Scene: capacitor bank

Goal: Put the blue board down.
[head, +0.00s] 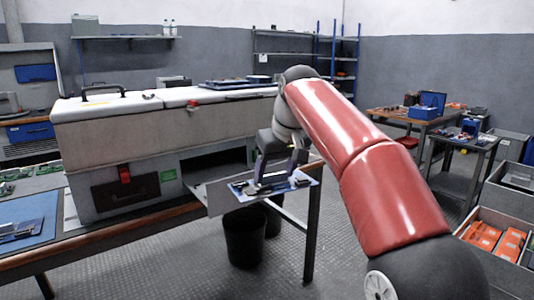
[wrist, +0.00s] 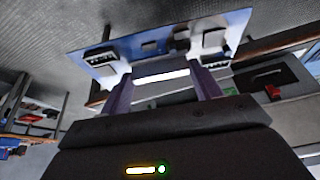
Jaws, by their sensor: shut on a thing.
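The blue board (head: 303,180) is a thin panel carrying several grey and black parts. My gripper (head: 272,172) is shut on it and holds it up, roughly level, in front of the big grey-white box's right end. In the wrist view the board (wrist: 150,46) lies across the tips of my gripper (wrist: 162,78). Its part-laden face shows there. Nothing under the board appears to touch it; the floor shows below.
The grey-white box (head: 110,140) on the workbench has an open dark bay (head: 215,160) and a lowered flap. A blue mat (head: 40,211) with a board on it lies at left. A black bin (head: 244,240) stands below. Crates with orange items (head: 482,236) are at right.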

